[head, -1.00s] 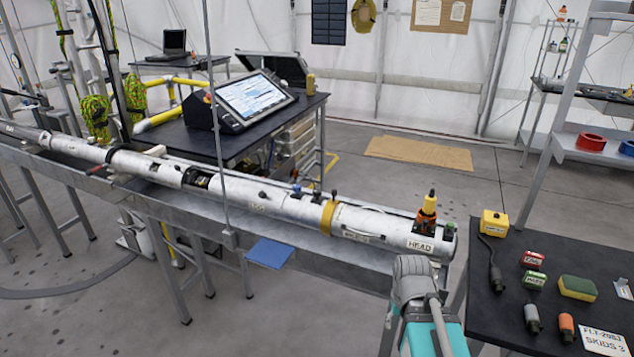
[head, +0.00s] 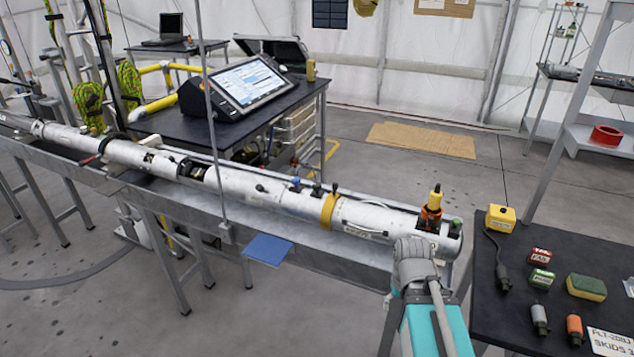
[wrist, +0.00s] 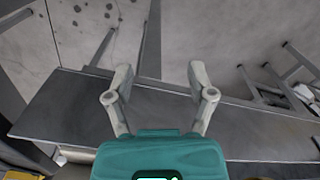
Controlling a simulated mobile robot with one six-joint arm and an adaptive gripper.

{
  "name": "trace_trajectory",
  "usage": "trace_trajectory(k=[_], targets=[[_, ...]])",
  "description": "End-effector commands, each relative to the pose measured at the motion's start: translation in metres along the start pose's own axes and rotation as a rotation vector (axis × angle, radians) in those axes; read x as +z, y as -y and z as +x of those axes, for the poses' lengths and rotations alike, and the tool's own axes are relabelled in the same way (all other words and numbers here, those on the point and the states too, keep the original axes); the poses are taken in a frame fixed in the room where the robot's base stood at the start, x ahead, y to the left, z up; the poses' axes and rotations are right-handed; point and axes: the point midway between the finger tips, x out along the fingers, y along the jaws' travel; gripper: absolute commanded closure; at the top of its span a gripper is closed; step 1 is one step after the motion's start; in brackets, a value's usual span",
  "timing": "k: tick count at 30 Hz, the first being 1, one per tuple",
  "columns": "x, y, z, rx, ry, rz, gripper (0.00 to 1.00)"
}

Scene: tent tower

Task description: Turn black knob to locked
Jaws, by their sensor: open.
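A long white cylindrical tool (head: 285,196) lies along a metal rail stand in the head view. Small black knob-like parts stand on its top, one near the yellow band (head: 335,190) and one at the right end beside an orange and yellow fitting (head: 431,212). I cannot tell which is the black knob of the task. My arm is in front of the tool's right end in the head view and hides part of it. In the wrist view my gripper (wrist: 158,80) is open and empty, above the grey metal rail surface; no knob shows there.
A black table (head: 515,310) at the right holds a yellow box (head: 500,219), a sponge (head: 586,287) and small connectors. A console with a screen (head: 248,88) stands on a desk behind the tool. A blue panel (head: 268,249) juts from the rail's front. Open floor lies in front.

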Motion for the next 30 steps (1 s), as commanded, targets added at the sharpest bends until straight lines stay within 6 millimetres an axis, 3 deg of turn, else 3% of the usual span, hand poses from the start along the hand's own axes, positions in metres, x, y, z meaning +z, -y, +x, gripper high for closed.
trace_trajectory(k=[8,30], targets=[[-0.002,0.000,-0.030,0.000,-0.005,0.000,0.28],[-0.014,0.000,-0.171,0.000,-0.034,0.000,0.28]])
